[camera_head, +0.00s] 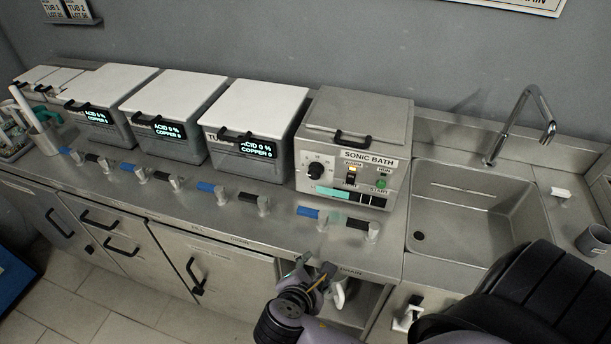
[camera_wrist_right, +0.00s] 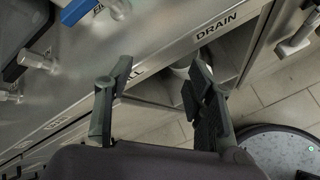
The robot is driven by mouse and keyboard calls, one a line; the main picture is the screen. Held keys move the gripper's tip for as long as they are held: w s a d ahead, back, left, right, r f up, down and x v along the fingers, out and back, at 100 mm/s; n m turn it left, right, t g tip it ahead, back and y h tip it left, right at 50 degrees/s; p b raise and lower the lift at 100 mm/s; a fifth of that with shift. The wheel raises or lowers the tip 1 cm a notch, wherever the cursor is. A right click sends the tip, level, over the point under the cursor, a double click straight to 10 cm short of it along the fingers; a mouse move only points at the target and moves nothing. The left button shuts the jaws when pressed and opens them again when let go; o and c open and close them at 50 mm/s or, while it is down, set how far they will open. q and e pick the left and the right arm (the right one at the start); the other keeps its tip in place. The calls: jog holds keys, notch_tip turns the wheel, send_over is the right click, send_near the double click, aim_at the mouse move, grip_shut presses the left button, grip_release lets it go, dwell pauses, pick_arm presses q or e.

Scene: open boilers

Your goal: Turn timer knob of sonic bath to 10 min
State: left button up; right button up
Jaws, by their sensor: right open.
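The sonic bath (camera_head: 352,108) is a grey box with a closed lid on the counter, just left of the sink. Its black timer knob (camera_head: 316,171) is on the left of the front panel, with dial marks around it too small to read. My right gripper (camera_head: 314,270) is open and empty in front of the counter's front edge, below and well apart from the knob. In the right wrist view its two fingers (camera_wrist_right: 158,85) are spread, near the DRAIN label on the counter's front edge. My left gripper is not in view.
Blue and black valve handles (camera_head: 312,213) stand on the counter before the bath. White-lidded tubs (camera_head: 254,106) line up to its left. The sink (camera_head: 475,210) with a tall faucet (camera_head: 528,105) is to the right. A grey cup (camera_head: 594,240) stands at far right.

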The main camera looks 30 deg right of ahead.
notch_tip(320, 180, up, 5)
jog(key=w+n+t+h, duration=0.2)
jog(key=w+n+h, duration=0.1)
jog(key=n, duration=0.2)
jog(key=n+t+h, duration=0.3)
jog(key=n, duration=0.1)
send_near(313, 175)
jog(key=p+x, duration=0.3)
jog(key=x, duration=0.5)
jog(key=shift+s+d+r+p, duration=0.1)
jog(key=shift+p, duration=0.3)
jog(key=shift+w+d, duration=0.4)
jog(key=shift+d, duration=0.05)
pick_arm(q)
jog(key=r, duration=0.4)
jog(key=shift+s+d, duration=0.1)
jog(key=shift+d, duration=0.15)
pick_arm(e)
jog(key=shift+c, duration=0.4)
jog(key=c, duration=1.1)
